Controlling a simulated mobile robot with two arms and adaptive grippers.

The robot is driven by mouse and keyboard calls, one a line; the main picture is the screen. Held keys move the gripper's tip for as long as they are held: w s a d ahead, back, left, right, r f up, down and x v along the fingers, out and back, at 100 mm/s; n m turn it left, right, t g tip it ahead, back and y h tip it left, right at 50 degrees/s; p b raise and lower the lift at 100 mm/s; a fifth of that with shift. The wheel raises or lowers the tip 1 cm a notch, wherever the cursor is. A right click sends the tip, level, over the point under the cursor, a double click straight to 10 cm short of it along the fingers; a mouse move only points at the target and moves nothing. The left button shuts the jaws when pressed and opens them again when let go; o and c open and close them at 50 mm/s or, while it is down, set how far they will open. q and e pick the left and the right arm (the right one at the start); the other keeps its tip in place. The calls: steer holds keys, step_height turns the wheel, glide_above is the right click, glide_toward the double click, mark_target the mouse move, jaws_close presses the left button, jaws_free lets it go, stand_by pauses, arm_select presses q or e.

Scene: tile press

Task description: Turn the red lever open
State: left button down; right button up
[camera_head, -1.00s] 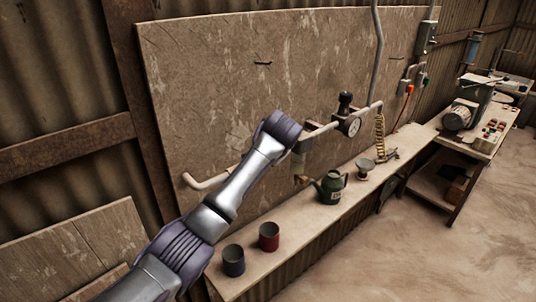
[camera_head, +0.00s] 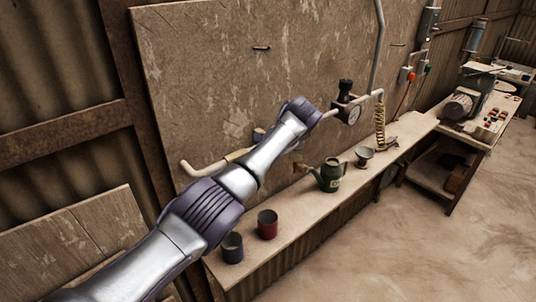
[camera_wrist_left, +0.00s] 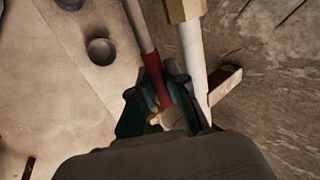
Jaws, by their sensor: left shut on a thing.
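The red lever (camera_wrist_left: 153,64) shows in the left wrist view as a slim red bar running down between the fingers of my left gripper (camera_wrist_left: 163,88). The teal-edged fingers are shut on it, one on each side. A pale pipe (camera_wrist_left: 192,55) with a brass fitting (camera_wrist_left: 184,9) runs close beside the lever on its right. The lever's pivot cannot be made out. In the head view my left arm covers the lever and the gripper. My right gripper is in neither view.

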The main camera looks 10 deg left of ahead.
arm_select(q)
steer(key=shift+s+f, duration=0.1)
steer(key=shift+f, duration=0.2)
steer(key=c, duration=1.2)
jaws_free()
steer(key=shift+o, duration=0.2)
steer(key=shift+r, duration=0.15)
steer(key=v, duration=0.7)
steer(key=shift+d+r, duration=0.25)
steer(key=shift+r, duration=0.05)
